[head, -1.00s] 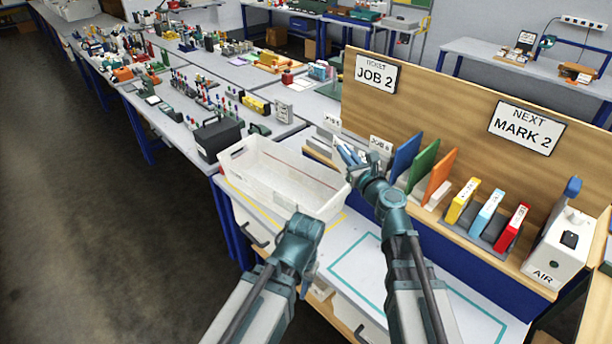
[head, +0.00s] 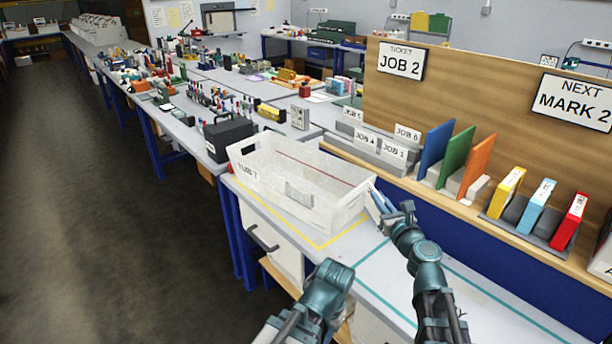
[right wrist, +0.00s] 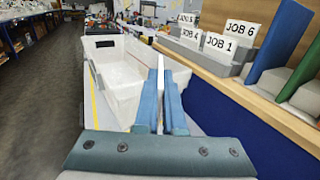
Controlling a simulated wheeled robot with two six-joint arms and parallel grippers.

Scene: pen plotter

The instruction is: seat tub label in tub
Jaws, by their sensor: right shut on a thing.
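The tub (head: 335,212) is a white open box on the bench, marked "TUB 7" on its left end, with a small clear plate (head: 299,192) on its long near wall. My right gripper (head: 380,200) is beside the tub's right end. In the right wrist view its blue fingers (right wrist: 160,108) are shut on a thin white card, the tub label (right wrist: 160,72), seen edge-on and upright. The tub (right wrist: 118,82) is just left of the fingers there; I cannot tell whether they touch. My left gripper (head: 330,285) is low in front of the bench, its fingers hidden.
A grey rack (head: 365,155) with several job cards stands behind the tub. Blue, green and orange boards and colored boxes (head: 508,195) line the shelf to the right. A black case (head: 229,140) is left of the tub. The teal-outlined bench area (head: 400,275) is clear.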

